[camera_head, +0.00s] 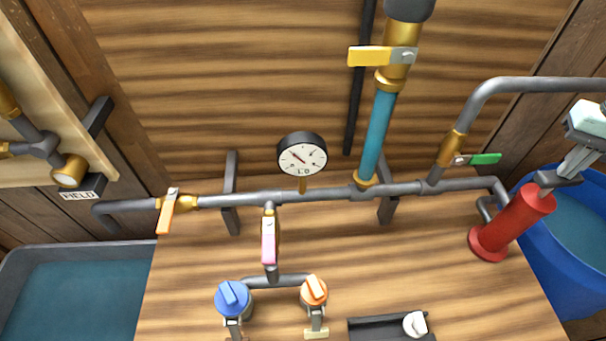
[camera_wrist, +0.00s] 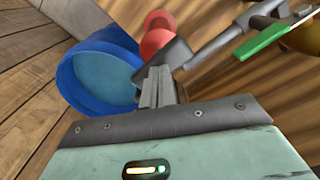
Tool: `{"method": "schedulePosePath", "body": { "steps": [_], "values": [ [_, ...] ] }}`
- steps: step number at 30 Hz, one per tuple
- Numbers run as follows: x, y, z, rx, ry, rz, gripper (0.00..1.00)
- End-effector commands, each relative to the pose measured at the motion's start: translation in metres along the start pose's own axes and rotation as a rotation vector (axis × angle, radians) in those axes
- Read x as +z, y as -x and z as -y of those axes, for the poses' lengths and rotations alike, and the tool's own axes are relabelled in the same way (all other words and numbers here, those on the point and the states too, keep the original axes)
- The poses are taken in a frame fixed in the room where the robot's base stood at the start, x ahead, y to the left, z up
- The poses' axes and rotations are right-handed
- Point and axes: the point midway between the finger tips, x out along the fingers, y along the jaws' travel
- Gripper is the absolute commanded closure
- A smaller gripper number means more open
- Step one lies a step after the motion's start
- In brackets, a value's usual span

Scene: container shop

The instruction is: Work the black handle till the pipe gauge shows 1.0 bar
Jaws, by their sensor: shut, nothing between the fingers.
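The pipe gauge (camera_head: 302,154) is round with a black rim and white face, and has 1.0 printed low on it. Its dark needle slants toward the upper left; the exact reading is too small to tell. A red hand pump (camera_head: 511,222) stands at the right, with a black handle (camera_head: 558,180) at its top. The wrist view shows the red pump (camera_wrist: 158,36) and the dark handle (camera_wrist: 163,66) beyond my fingers. My gripper (camera_head: 572,165) is shut and empty, its fingertips close to the handle. I cannot tell whether they touch it.
A blue tub (camera_head: 566,262) stands right of the pump. A grey pipe carries orange (camera_head: 165,213), pink (camera_head: 268,241), yellow (camera_head: 369,56) and green (camera_head: 486,159) levers. Blue (camera_head: 233,297) and orange (camera_head: 314,289) knobs and a black tray (camera_head: 371,328) are at the front. A grey basin (camera_head: 30,258) is at left.

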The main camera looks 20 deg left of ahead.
Motion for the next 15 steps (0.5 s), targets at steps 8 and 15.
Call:
{"method": "schedulePosePath", "body": {
  "steps": [8, 15],
  "values": [
    [0.001, -0.023, 0.0, 0.001, 0.0, 0.005, 1.0],
    [0.001, -0.007, 0.0, 0.0, 0.0, 0.004, 1.0]
  ]
}}
